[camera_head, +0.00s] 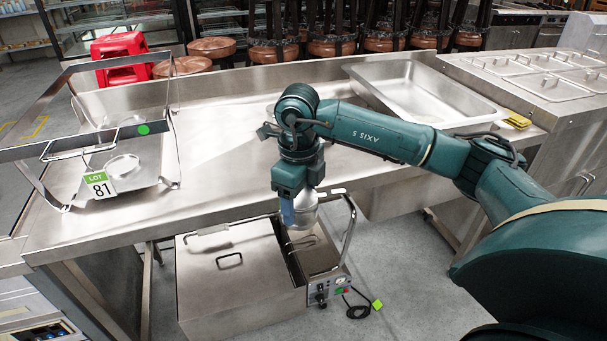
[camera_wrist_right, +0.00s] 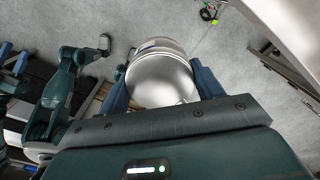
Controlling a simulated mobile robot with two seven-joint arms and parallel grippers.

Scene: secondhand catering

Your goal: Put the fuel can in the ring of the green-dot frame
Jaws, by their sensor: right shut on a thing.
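The fuel can (camera_head: 301,212) is a silvery, rounded metal can. My right gripper (camera_head: 297,213) is shut on it, holding it in the air at the table's front edge, above the floor-standing metal unit. In the right wrist view the can (camera_wrist_right: 160,78) sits between the two blue fingers. The green-dot frame (camera_head: 165,150) is a metal wire-and-strip stand at the table's left end, with a green dot on its bar. Its ring (camera_head: 123,166) is empty, low inside the frame, well left of the can. My left arm shows partly in the wrist view; its gripper's state is unclear.
The steel table (camera_head: 220,165) is bare between frame and right arm. A sink basin (camera_head: 425,90) is at right. A lidded metal unit (camera_head: 235,262) with a raised handle stands below the front edge.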

